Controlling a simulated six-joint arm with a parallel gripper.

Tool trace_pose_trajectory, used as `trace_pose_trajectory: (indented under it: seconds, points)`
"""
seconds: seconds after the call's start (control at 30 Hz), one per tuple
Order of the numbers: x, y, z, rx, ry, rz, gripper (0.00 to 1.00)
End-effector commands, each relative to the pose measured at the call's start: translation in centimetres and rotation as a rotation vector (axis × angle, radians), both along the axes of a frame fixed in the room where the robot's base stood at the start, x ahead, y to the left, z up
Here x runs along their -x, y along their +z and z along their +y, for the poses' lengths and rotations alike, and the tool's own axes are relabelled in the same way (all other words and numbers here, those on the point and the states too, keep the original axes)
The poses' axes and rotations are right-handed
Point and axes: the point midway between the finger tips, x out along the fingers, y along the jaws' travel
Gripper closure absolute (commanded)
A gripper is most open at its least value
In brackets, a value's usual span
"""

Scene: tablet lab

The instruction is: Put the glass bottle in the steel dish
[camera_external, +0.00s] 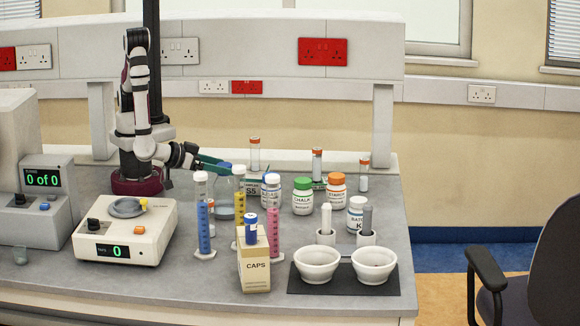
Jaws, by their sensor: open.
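My gripper (214,163), with green fingers, is open. It reaches right from the arm, at the height of the tops of the bottles and cylinders at the back of the bench. A clear bottle with bluish contents (225,207) and a blue top stands just below and beside the fingers, partly hidden by cylinders; I cannot tell whether they touch it. Several clear glass vials with orange caps (317,165) stand further right; I cannot tell which is the task's glass bottle. A round grey metal dish (127,207) rests on the balance (125,236) at left, apparently empty.
Measuring cylinders, blue (203,222), yellow (239,199) and pink (272,226), stand in the middle. Labelled tubs, including a green-capped one (302,200), crowd behind. A CAPS box (254,266) and two white mortars (317,265) are in front.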

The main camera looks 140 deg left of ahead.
Motion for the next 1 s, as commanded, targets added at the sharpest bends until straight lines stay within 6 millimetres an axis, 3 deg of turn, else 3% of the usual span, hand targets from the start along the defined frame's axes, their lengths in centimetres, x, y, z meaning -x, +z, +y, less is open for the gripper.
trace_pose_trajectory:
  seconds: [0.27, 0.7, 1.0]
  points:
    - [0.0, 0.4, -0.3, 0.0, -0.001, -0.002, 0.18]
    - [2.2, 4.4, -9.7, 0.002, -0.003, -0.002, 0.18]
    - [2.6, 4.9, -10.8, 0.0, 0.0, 0.0, 0.18]
